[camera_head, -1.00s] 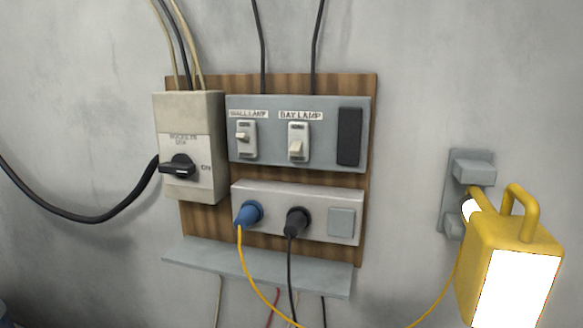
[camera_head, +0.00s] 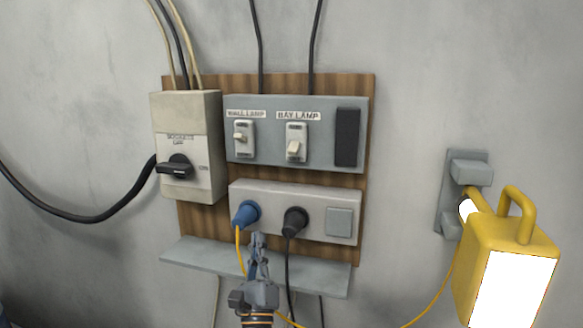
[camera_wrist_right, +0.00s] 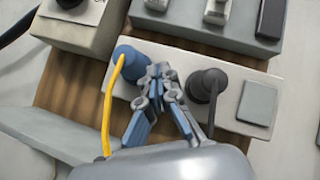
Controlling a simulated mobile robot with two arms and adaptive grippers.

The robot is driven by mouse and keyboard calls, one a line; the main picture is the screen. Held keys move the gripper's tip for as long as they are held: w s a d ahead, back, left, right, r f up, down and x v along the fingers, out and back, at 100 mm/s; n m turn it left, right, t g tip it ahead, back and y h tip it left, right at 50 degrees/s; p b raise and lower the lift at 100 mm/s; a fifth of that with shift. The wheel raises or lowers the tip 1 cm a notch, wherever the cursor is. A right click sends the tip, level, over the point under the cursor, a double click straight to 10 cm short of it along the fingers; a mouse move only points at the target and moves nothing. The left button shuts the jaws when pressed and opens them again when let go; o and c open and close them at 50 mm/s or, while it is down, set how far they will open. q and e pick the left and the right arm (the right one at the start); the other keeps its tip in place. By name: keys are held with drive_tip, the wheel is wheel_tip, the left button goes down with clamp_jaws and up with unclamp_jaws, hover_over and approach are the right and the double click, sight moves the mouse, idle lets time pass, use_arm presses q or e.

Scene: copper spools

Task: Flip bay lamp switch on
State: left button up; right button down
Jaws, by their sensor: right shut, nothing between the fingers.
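The bay lamp switch (camera_head: 294,145) is a white toggle under the "BAY LAMP" label on a grey switch panel (camera_head: 268,160). Its lever points down. In the right wrist view its lower part shows at the top edge (camera_wrist_right: 217,12). My right gripper (camera_head: 257,240) is shut and empty, below the switch and in front of the lower socket strip. In the right wrist view the gripper (camera_wrist_right: 160,72) shows between the blue plug and the black plug; I cannot tell whether it touches either. My left gripper is not in view.
A blue plug (camera_head: 245,213) with a yellow cable and a black plug (camera_head: 295,222) sit in the socket strip (camera_head: 262,195). A wall lamp switch (camera_head: 243,139) is left of the bay lamp switch. A grey shelf (camera_head: 320,279) juts out below. A lit yellow lamp (camera_head: 490,238) hangs at right.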

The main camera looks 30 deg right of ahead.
drive_tip(key=s+d+r+m+g+h, duration=0.3)
drive_tip(key=s+r+m+g+h, duration=0.1)
drive_tip(key=r+m+h, duration=0.3)
wheel_tip(320, 180, up, 2)
drive_tip(key=m+g, duration=0.1)
drive_tip(key=m, duration=0.3)
drive_tip(key=shift+s+d+m, duration=0.2)
drive_tip(key=shift+s+m, duration=0.1)
drive_tip(key=shift+r, duration=0.15)
drive_tip(key=p, duration=0.4)
approach(295, 143)
drive_tip(key=w+d+r, duration=0.1)
drive_tip(key=w+d, duration=0.2)
drive_tip(key=shift+w+d+r, duration=0.2)
drive_tip(key=shift+d+r, duration=0.2)
drive_tip(key=shift+r, duration=0.05)
